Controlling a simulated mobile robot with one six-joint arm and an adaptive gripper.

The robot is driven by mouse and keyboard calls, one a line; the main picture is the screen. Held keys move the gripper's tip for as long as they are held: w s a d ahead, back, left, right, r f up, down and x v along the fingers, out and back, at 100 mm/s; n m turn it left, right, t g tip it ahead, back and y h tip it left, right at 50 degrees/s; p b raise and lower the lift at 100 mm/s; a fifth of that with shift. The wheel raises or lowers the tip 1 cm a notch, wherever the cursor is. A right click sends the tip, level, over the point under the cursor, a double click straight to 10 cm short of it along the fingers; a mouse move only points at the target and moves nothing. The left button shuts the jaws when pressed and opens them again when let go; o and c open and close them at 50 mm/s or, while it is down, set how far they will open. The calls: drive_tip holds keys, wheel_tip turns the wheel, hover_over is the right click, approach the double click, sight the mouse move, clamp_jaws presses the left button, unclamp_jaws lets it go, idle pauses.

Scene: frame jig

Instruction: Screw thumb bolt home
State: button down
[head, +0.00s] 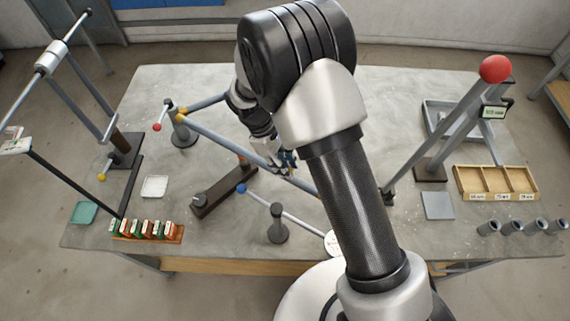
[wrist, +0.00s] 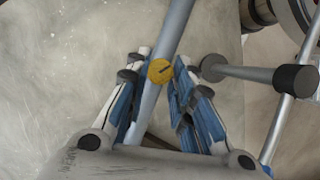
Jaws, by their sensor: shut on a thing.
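The thumb bolt (wrist: 160,71) shows in the wrist view as a round yellow head with a dark line across it. My gripper (wrist: 161,66) has a fingertip at either side of this head and is shut on it. The grey tube (wrist: 174,30) runs beneath the head and on between the fingers. In the head view my gripper (head: 286,163) is over the long grey tube (head: 225,139) near the middle of the table. The bolt is hidden there by the gripper. Its shank and how deep it sits cannot be seen.
A dark bracket block (head: 222,194) and a post stand (head: 278,228) are near the tube. A red-tipped slanted post (head: 465,100), a wooden three-part tray (head: 497,184) and several grey cups (head: 523,227) are at right. A rack of small boxes (head: 148,231) is at front left.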

drive_tip(key=shift+w+d+m+g+y, duration=0.1)
drive_tip(key=shift+m+g+y, duration=0.25)
drive_tip(key=shift+m, duration=0.8)
drive_tip(key=shift+w+m+g+y, duration=0.1)
drive_tip(key=shift+m+g+y, duration=0.2)
drive_tip(key=shift+m, duration=0.85)
drive_tip(key=c, duration=1.3)
unclamp_jaws()
drive_tip(key=shift+c, duration=0.2)
drive_tip(key=v, duration=1.2)
drive_tip(key=shift+f, duration=0.1)
